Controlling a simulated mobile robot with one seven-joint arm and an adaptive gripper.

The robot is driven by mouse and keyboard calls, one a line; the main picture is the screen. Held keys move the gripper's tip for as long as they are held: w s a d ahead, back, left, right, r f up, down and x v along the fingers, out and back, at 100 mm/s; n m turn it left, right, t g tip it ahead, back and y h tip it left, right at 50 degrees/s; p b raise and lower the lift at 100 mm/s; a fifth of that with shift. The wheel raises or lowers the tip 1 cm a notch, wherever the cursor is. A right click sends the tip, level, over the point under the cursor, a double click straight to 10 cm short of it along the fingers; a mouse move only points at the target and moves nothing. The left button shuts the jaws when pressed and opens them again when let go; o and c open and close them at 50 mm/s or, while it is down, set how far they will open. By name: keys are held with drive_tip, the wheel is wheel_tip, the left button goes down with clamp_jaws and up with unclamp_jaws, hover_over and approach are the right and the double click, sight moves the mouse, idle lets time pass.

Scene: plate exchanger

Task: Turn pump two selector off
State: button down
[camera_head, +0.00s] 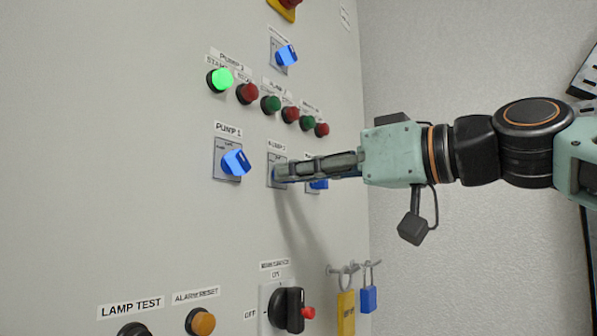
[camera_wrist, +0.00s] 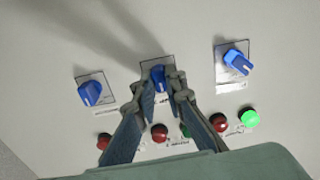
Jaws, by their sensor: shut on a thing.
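The pump two selector (camera_wrist: 158,73) is a blue knob on a small pale plate, the middle one of a row of three in the wrist view. In the head view its plate (camera_head: 272,162) shows under a PUMP 2 label, and most of the knob is hidden behind my fingers. My gripper (camera_head: 281,173) reaches in from the right, close to the panel. In the wrist view my gripper (camera_wrist: 163,85) has a finger on each side of the knob and is shut on it. The knob's exact pointing direction is hard to read.
The pump 1 selector (camera_head: 235,162) sits left of my fingers, and another blue selector (camera_head: 318,184) lies close on the right, partly covered. A lit green button (camera_head: 220,80) and several unlit buttons are above. A black rotary switch (camera_head: 289,309) and padlocks (camera_head: 346,312) are below.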

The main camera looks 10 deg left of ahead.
drive_tip(key=shift+m, duration=0.3)
drive_tip(key=c, duration=2)
unclamp_jaws()
drive_tip(key=shift+a, duration=0.1)
drive_tip(key=v, duration=1.2)
drive_tip(key=shift+w, duration=0.1)
